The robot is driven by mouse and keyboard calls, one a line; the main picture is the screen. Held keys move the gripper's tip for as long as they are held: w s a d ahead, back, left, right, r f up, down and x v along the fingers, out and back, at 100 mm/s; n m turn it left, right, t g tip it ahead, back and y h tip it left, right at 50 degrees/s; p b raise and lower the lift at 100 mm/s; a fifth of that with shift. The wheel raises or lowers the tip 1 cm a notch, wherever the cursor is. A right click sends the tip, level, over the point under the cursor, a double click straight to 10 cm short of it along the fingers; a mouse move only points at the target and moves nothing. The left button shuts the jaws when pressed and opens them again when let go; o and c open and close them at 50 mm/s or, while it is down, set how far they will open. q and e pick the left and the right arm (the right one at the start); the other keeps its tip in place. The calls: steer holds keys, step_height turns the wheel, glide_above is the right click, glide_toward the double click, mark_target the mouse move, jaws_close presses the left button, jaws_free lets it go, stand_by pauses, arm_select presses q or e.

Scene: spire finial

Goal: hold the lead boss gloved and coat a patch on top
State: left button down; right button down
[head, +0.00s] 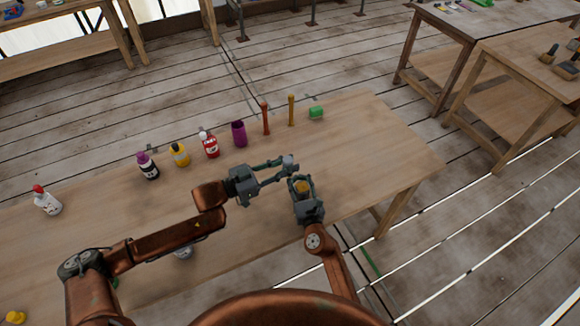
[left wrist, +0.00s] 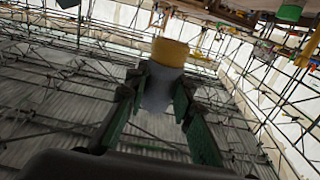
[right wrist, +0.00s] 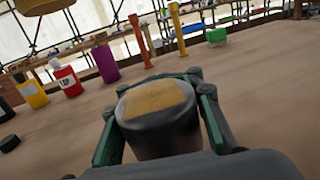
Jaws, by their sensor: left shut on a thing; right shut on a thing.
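My right gripper (head: 303,190) is shut on the dark grey lead boss (right wrist: 165,138), which stands upright between its fingers above the table. A yellow-tan patch (right wrist: 155,99) covers much of its top. My left gripper (head: 287,164) is shut on a pale grey applicator (left wrist: 157,90) with a yellow-tan rounded end (left wrist: 170,52). That yellow end also shows at the upper left of the right wrist view (right wrist: 42,6), up and to the left of the boss and apart from it. In the head view the two grippers are close together.
Along the table's (head: 370,150) far side stand a purple-capped bottle (head: 147,166), yellow bottle (head: 179,155), red bottle (head: 209,146), purple cup (head: 239,134), two upright handled tools (head: 265,118) and a green block (head: 316,112). A red-capped white bottle (head: 47,201) is far left. The table's right end is clear.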

mark_target(304, 197)
steer(key=c, duration=1.2)
jaws_free()
steer(key=shift+c, duration=0.2)
steer(key=v, duration=1.2)
steer(key=shift+r, duration=0.1)
